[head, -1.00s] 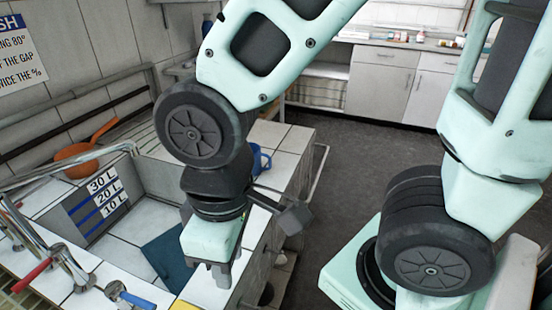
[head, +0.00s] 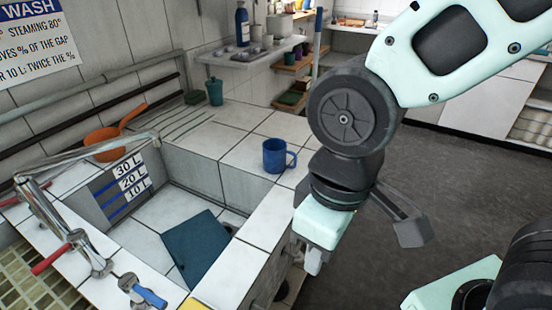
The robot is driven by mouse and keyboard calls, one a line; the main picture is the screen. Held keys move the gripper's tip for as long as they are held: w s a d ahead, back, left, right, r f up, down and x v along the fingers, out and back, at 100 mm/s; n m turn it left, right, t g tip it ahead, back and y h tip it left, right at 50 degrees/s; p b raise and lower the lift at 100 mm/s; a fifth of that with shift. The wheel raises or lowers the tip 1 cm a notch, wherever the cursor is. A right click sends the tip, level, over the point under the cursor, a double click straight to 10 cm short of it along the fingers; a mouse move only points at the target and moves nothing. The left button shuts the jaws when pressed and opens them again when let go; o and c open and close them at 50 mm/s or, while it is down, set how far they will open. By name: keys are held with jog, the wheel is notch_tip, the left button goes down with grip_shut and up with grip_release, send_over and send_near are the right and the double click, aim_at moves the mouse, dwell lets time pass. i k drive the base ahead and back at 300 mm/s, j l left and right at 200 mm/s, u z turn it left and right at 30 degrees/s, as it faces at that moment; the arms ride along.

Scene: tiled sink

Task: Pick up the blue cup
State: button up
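The blue cup (head: 274,156) stands upright on the white tiled counter, just beyond the far right corner of the sink. Its handle points to the right. My gripper (head: 312,262) hangs to the right of and nearer than the cup, by the outer edge of the sink wall, apart from the cup. Its fingers point down and are small and partly hidden by the gripper body, so I cannot tell whether they are open.
The sink basin (head: 225,211) holds a teal board (head: 196,246). A tap (head: 72,240) and an orange pan (head: 104,142) are at the left. A teal container (head: 215,92) stands behind the cup. Dark floor (head: 440,190) is clear to the right.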

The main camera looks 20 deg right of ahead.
aim_at(280, 158)
jog(key=z, duration=1.1)
jog(key=i+l+z, duration=0.25)
jog(key=i, duration=0.35)
jog(key=i+z, duration=0.3)
jog(key=i, duration=2.3)
jog(key=i+u, duration=0.25)
jog(key=u, duration=0.2)
jog(key=i+u, duration=0.2)
jog(key=u, duration=0.25)
jog(key=i+l+u, duration=0.15)
jog(key=u, duration=3.35)
jog(key=i+z, duration=0.15)
jog(key=i, duration=0.45)
